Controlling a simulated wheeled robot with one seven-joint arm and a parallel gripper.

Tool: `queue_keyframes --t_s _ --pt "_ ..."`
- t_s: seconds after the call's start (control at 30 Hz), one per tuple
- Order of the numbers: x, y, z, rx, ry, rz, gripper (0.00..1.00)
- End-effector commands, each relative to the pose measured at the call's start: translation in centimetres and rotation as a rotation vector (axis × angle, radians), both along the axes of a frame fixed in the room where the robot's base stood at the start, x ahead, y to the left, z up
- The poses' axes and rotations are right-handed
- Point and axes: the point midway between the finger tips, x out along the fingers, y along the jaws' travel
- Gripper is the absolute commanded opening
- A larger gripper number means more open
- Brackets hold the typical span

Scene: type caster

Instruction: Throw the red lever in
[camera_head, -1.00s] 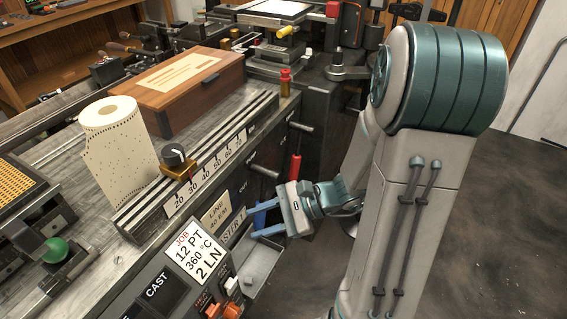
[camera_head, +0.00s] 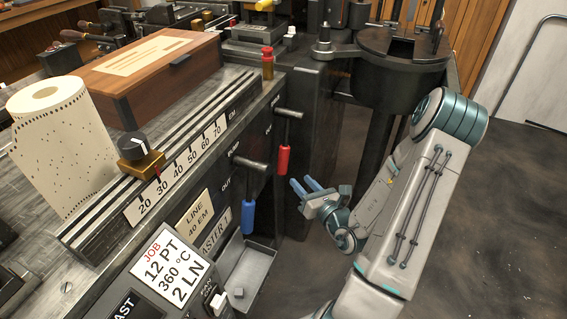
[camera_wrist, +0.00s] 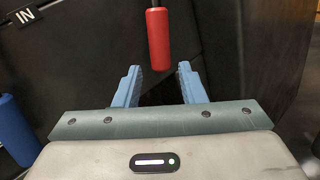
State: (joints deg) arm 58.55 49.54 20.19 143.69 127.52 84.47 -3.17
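The red lever (camera_head: 284,158) hangs down from a metal pivot on the dark front of the machine. In the wrist view its red grip (camera_wrist: 158,40) is straight ahead, just beyond and above the gap between the fingers. My gripper (camera_head: 304,186) is open and empty, to the right of and slightly below the red grip in the head view, and apart from it. In the wrist view the blue fingers (camera_wrist: 160,84) stand apart with nothing between them. An "IN" label (camera_wrist: 24,16) shows at the upper left of the wrist view.
A blue lever (camera_head: 248,217) hangs left of the red one; its grip also shows at the left edge of the wrist view (camera_wrist: 14,130). A metal tray (camera_head: 262,262) sits below it. A round dark pot (camera_head: 402,75) stands behind my arm. Open floor lies to the right.

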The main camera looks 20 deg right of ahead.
Motion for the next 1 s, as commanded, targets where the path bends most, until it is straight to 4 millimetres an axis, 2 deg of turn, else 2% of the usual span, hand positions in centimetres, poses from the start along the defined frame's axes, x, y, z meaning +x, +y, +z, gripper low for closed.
queue_keyframes --t_s 0.3,0.5,0.7,0.97,1.0 --pt "6.8 1.1 -0.1 -0.003 -0.003 0.001 0.37" --pt "9.7 1.6 -0.1 -0.002 -0.001 0.0 0.37" --pt "10.8 1.7 0.0 -0.001 0.001 -0.001 0.37" --pt "10.9 1.7 0.0 -0.001 0.0 -0.001 0.37" --pt "10.9 1.7 0.0 -0.001 0.0 -0.001 0.26"
